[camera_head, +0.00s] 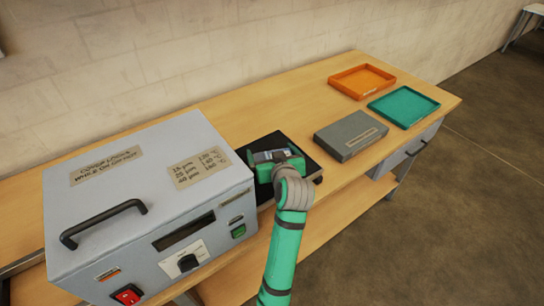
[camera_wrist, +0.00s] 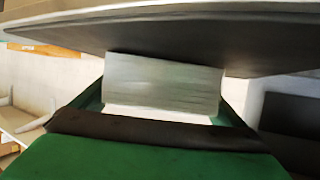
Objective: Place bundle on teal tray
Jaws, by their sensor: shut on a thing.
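The teal tray (camera_head: 403,106) lies empty at the far right end of the bench, near its front edge. My gripper (camera_head: 274,157) is beside the laminator, over a black flat platform (camera_head: 304,170). It is shut on the bundle, a pale grey block with fine layered lines (camera_wrist: 163,85) between the green fingers in the wrist view. In the head view only a small grey part of the bundle shows, and my gripper hides the rest. I cannot tell whether the bundle touches the platform. A broad dark surface crosses the top of the wrist view, close to the bundle.
The grey laminator (camera_head: 150,205) with a black handle fills the bench's left. A grey box with a label (camera_head: 350,136) lies between the platform and the teal tray. An orange tray (camera_head: 361,81) is behind the teal one. Bare wood (camera_head: 290,108) lies behind the platform.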

